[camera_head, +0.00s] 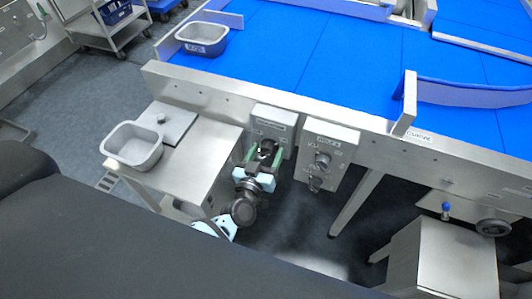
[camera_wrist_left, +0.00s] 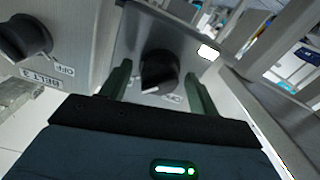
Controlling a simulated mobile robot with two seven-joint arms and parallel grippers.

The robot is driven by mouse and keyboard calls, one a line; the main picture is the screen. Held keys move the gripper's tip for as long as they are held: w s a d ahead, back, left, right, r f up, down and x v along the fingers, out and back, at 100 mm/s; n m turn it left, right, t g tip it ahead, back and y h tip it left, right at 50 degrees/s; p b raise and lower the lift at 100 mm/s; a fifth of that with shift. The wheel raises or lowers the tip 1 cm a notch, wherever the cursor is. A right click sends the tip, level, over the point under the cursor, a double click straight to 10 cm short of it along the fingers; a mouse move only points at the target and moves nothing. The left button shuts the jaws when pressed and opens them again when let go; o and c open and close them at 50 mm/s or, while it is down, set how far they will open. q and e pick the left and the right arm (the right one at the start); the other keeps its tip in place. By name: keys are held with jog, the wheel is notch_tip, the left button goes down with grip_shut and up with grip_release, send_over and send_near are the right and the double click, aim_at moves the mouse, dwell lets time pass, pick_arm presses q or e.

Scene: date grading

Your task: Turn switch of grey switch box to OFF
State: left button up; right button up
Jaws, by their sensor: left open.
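Two grey switch boxes are fixed to the side of the conveyor frame. My left gripper (camera_head: 263,163) is at the left box (camera_head: 273,122), its green fingers open on either side of that box's black knob (camera_head: 267,147). In the left wrist view the knob (camera_wrist_left: 160,70) sits between the fingers, with visible gaps. Its white mark points toward the lower left of that view; a partly hidden label is beside it. The right box (camera_head: 338,138) has a dark knob (camera_head: 322,160); in the left wrist view it reads BELT 3 and OFF. My right gripper is not in view.
A steel side table (camera_head: 205,165) with a grey tub (camera_head: 133,146) stands left of my gripper. The blue conveyor belt (camera_head: 300,55) lies behind the boxes, with another grey tub (camera_head: 202,38) on it. A steel cabinet (camera_head: 455,262) stands at lower right.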

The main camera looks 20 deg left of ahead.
pick_arm(q)
jog(key=c, duration=1)
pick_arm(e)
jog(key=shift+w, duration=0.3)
pick_arm(q)
jog(key=shift+n, duration=0.3)
jog(key=n, duration=0.4)
jog(key=shift+f+b, duration=0.1)
jog(key=shift+b, duration=0.25)
jog(key=n+b, duration=0.1)
jog(key=n, duration=0.4)
jog(key=n+b, duration=0.1)
jog(key=n, duration=0.3)
jog(key=shift+n+b, duration=0.4)
jog(key=shift+n, duration=1.8)
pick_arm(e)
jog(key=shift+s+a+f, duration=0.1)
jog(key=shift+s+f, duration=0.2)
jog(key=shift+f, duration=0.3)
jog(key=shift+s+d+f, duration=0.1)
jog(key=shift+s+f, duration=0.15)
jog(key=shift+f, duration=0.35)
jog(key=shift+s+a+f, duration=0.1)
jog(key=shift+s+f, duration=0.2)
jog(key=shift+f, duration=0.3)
